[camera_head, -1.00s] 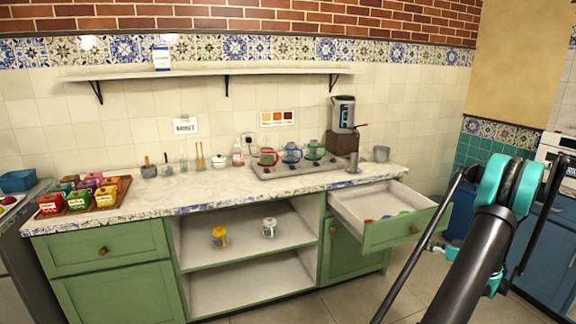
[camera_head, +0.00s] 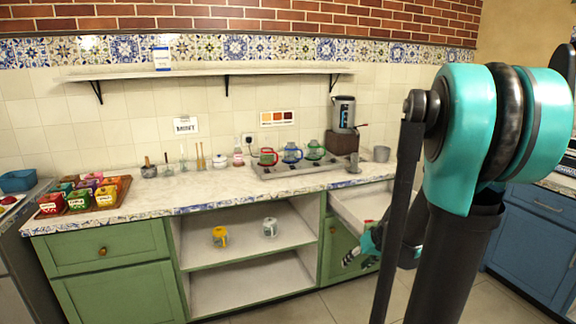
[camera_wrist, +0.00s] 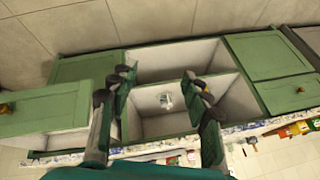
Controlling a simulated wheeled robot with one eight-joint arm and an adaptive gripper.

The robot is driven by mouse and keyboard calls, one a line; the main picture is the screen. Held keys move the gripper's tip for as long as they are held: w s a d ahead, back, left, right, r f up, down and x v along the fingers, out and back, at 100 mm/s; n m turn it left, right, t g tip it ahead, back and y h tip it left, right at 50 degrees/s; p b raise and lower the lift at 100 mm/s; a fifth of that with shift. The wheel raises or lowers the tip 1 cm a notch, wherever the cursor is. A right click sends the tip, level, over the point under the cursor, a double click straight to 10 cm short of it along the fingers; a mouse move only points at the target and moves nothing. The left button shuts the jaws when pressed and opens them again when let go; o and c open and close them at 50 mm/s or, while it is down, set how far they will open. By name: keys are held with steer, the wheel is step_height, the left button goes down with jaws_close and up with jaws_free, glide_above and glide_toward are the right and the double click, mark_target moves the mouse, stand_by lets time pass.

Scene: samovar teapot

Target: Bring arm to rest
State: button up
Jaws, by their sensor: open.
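My arm's large teal joint and black links fill the right of the head view. My gripper (camera_head: 362,248) shows small beside the arm, in front of the open drawer area. In the wrist view my gripper (camera_wrist: 160,84) has its two fingers spread wide with nothing between them. The picture there is upside down, with the counter along the bottom and a glass cup (camera_wrist: 166,101) on the shelf beyond the fingers.
A yellow cup (camera_head: 220,237) and a clear cup (camera_head: 270,229) stand on the open shelf. Several teapots stand on the stove (camera_head: 275,171), next to a dark-based dispenser (camera_head: 344,115). A tray of colored boxes (camera_head: 124,188) sits at the counter's left. Floor shows below the cabinets.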

steer(key=s+a+f+h, duration=0.2)
steer(key=s+h, duration=0.1)
steer(key=s, duration=1.1)
steer(key=shift+a+f+m+g, duration=0.2)
steer(key=shift+a+m+g, duration=0.1)
steer(key=shift+a, duration=0.05)
stand_by(1.3)
